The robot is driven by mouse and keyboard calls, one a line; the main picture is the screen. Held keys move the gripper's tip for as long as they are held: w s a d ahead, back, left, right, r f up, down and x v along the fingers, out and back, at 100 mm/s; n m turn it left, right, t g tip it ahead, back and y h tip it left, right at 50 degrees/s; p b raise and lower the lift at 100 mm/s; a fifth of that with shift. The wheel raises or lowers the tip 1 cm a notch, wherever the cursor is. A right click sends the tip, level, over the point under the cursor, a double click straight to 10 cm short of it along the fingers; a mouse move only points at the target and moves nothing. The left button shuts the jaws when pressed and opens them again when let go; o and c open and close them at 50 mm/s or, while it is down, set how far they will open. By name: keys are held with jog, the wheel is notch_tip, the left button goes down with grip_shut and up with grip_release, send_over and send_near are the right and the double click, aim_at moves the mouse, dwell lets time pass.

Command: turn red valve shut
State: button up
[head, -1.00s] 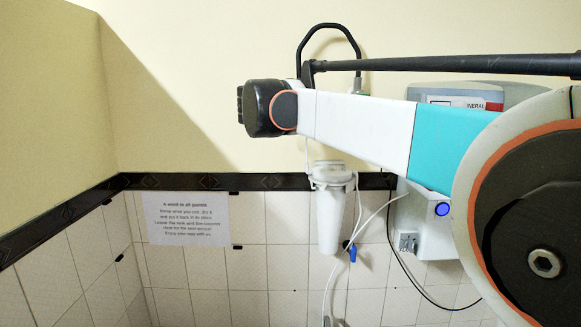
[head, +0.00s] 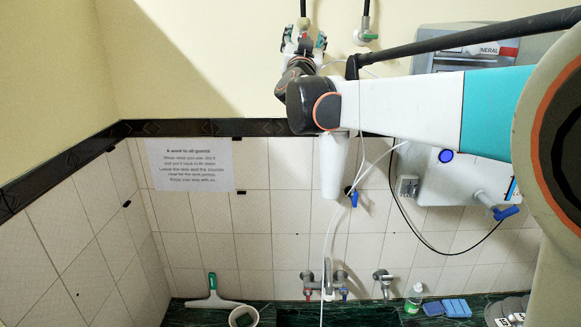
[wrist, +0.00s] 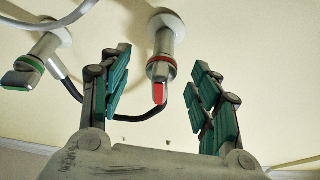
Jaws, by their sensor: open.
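The red valve (wrist: 160,75) shows in the wrist view as a metal fitting with a red-edged lever. It lies between the two teal-padded fingers of my gripper (wrist: 160,95), with visible gaps on both sides. In the head view my gripper (head: 304,43) is open and points up near the top edge, in front of a wall fitting. The red lever cannot be made out there. I cannot tell how far the fingertips are from the lever in depth.
A second valve with a green-edged lever (wrist: 22,78) sits at the left in the wrist view, with hoses near it. In the head view a wall purifier unit (head: 445,185) and a white filter housing (head: 331,170) are close to my arm. A dark counter and taps lie below.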

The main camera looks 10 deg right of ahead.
jog(key=n+y, duration=0.1)
jog(key=n, duration=0.2)
jog(key=shift+r+y+p, duration=0.15)
jog(key=shift+y+p, duration=0.15)
jog(key=shift+p, duration=0.05)
jog(key=f+b+v, duration=0.1)
jog(key=b+v, duration=0.3)
jog(key=v, duration=1)
jog(key=s+a+f+n+g+y+b, duration=0.1)
jog(key=s+f+n+y+b, duration=0.1)
jog(key=f+b, duration=0.4)
jog(key=s+a+f+n+g+y+b, duration=0.1)
jog(key=f+b, duration=0.6)
jog(key=f, duration=0.8)
jog(key=s+a+n+y, duration=0.1)
jog(key=s+y, duration=0.1)
jog(key=y, duration=0.1)
jog(key=shift+f+g, duration=0.4)
jog(key=shift+s, duration=0.15)
